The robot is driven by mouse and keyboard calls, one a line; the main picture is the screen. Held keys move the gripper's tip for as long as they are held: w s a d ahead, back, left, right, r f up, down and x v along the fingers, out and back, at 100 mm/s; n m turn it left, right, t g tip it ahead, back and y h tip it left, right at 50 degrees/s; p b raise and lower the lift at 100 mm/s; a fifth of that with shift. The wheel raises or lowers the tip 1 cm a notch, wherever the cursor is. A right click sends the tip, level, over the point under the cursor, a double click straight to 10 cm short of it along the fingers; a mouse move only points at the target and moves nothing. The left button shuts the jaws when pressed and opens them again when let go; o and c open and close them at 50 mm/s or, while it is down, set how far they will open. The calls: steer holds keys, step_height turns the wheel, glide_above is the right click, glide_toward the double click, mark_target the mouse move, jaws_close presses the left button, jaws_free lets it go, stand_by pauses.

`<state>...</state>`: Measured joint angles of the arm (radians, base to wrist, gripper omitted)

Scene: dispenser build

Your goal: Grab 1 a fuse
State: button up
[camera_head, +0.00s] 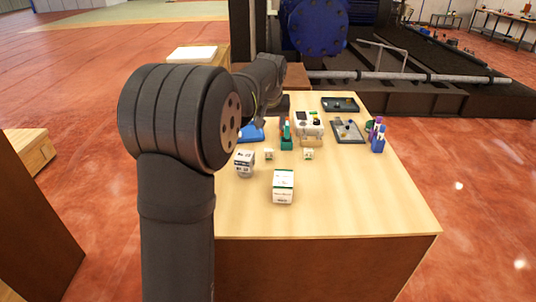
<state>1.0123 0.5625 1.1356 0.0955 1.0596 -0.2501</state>
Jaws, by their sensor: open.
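No fuse can be told apart at this size. Small parts lie in a dark tray (336,140) at the right of the wooden table and in a second dark tray (329,107) behind it. I cannot tell whether any of them is a fuse. My gripper (284,112) is at the far side of the table, small and dark, above a teal upright object (286,131). It is open, and I see nothing held in it. My own arm hides the table's left part.
A white device (309,130) stands beside the teal object. Two white boxes (283,188) (244,164) and two small ones (269,154) (308,154) stand nearer. A blue holder (378,145) with coloured tubes is at right. The table's front right (370,205) is clear.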

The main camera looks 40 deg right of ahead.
mark_target(269, 149)
steer(key=x, duration=1.5)
steer(key=shift+w+d+f, duration=0.1)
steer(key=shift+f, duration=0.2)
steer(key=c, duration=1)
steer(key=shift+r, duration=0.1)
steer(key=shift+c, duration=0.2)
